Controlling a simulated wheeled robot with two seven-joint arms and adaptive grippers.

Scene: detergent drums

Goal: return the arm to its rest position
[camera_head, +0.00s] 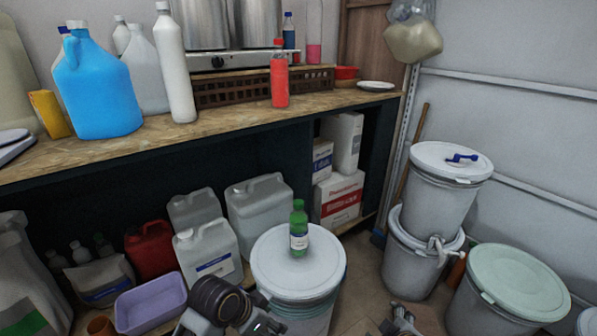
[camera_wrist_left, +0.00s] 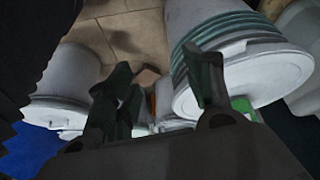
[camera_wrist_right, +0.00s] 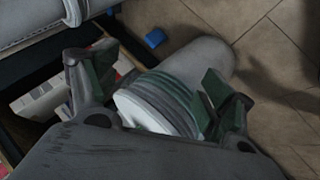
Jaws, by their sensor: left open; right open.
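My left gripper (camera_head: 262,322) is at the bottom edge of the head view, in front of the near white drum (camera_head: 275,265). In the left wrist view its fingers (camera_wrist_left: 160,88) are apart with nothing between them, and the drum's ridged side and lid (camera_wrist_left: 260,75) are close by on the right. My right gripper (camera_head: 400,320) shows partly at the bottom edge, right of that drum. In the right wrist view its fingers (camera_wrist_right: 150,85) are apart, with a ridged drum (camera_wrist_right: 160,100) beyond them. A green bottle (camera_head: 299,235) stands upright on the near drum's lid.
A wooden counter (camera_head: 210,135) with a blue jug (camera_head: 97,85) and red bottle (camera_head: 279,80) runs along the back. Jugs and a purple basin (camera_head: 150,302) sit left. Stacked drums (camera_head: 430,200) and a green-lidded drum (camera_head: 515,285) stand right. Some floor (camera_head: 365,275) is bare between drums.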

